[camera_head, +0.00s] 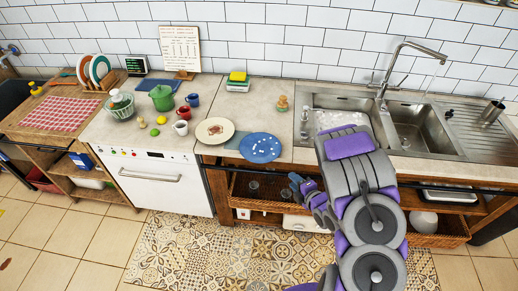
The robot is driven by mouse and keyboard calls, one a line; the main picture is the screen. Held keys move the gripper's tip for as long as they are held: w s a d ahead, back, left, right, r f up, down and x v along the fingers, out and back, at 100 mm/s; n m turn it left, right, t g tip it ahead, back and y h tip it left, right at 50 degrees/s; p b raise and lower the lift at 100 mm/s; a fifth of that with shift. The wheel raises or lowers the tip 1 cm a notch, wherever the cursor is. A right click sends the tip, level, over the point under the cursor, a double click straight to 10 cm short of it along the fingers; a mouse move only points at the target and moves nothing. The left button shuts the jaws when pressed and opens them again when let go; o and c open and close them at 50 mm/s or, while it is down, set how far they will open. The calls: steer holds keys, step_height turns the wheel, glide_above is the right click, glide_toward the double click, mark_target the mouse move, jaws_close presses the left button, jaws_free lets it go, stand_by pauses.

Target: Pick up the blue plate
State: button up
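The blue plate (260,148) lies flat near the front edge of the counter, left of the sink. It has small white marks or bits on its surface. My gripper (301,187) is in front of and below the counter edge, to the lower right of the plate and apart from it. My grey and purple arm reaches up from the lower right and covers part of the sink front. The gripper's fingers are too small and dark to tell whether they are open or shut.
A cream plate (214,131) with something brown on it sits just left of the blue plate. Mugs (181,127), a green pot (162,97) and a wooden figure (282,104) stand around. The sink (410,125) is at right. Counter behind the blue plate is mostly clear.

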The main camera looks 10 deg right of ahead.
steer(key=b, duration=0.8)
glide_toward(272, 159)
steer(key=a+f+x, duration=0.1)
steer(key=x, duration=0.3)
steer(key=w, duration=0.4)
steer(key=shift+f+b, duration=0.3)
steer(key=shift+b, duration=0.05)
steer(key=shift+d, duration=0.1)
steer(key=shift+s+a, duration=0.1)
steer(key=shift+a, duration=0.1)
jaws_close()
